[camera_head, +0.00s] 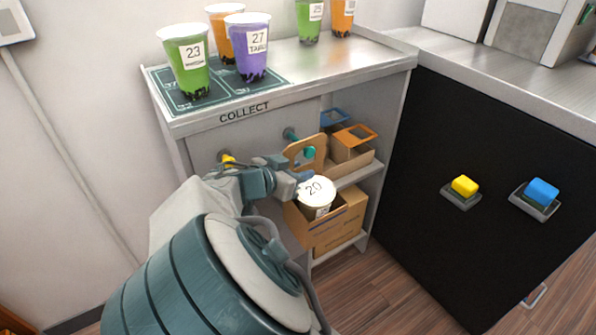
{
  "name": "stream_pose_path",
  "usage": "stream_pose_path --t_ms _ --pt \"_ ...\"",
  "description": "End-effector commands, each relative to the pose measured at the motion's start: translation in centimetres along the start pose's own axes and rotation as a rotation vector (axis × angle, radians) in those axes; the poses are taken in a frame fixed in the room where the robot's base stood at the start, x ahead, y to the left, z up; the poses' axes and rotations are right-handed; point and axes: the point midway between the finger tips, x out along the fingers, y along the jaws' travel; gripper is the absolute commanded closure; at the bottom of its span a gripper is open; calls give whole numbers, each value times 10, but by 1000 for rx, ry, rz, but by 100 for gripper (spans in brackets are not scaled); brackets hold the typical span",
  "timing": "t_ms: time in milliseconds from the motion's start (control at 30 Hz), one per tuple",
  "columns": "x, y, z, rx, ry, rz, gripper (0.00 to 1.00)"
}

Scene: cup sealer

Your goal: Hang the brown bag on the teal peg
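The brown bag (296,222) is at the front of the shelf unit, with a white-lidded cup marked 20 (317,192) in its open top. Its tan handle (293,151) rises behind the cup. The teal peg (309,152) has its base on the panel and its tip in front of the handle, so it appears to pass through the handle opening. Whether the handle's weight rests on it I cannot tell. My gripper (300,182) is close to the handle's lower part, left of the cup. Its fingers are partly hidden and their opening does not show.
A yellow peg (228,159) is left of the teal one. Cardboard boxes (340,238) fill the lower shelf, and orange- and blue-rimmed holders (355,136) are to the right. Several filled cups stand on the counter (300,66) above. A black cabinet (470,150) stands at right.

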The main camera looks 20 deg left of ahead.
Motion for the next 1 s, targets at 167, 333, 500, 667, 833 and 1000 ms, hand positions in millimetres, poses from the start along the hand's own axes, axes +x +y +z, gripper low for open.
stream_pose_path --t_ms 167,333,500,667,833,1000 --pt "0 0 1 0 -1 1 72" --pt "-4 0 1 -1 -2 -1 72" --pt "-28 -1 0 -1 -3 -5 72" --pt "-65 -1 -1 -1 -3 -6 72" --pt "-102 -1 -1 -1 -2 -4 72" --pt "-127 0 0 0 -1 -2 72"
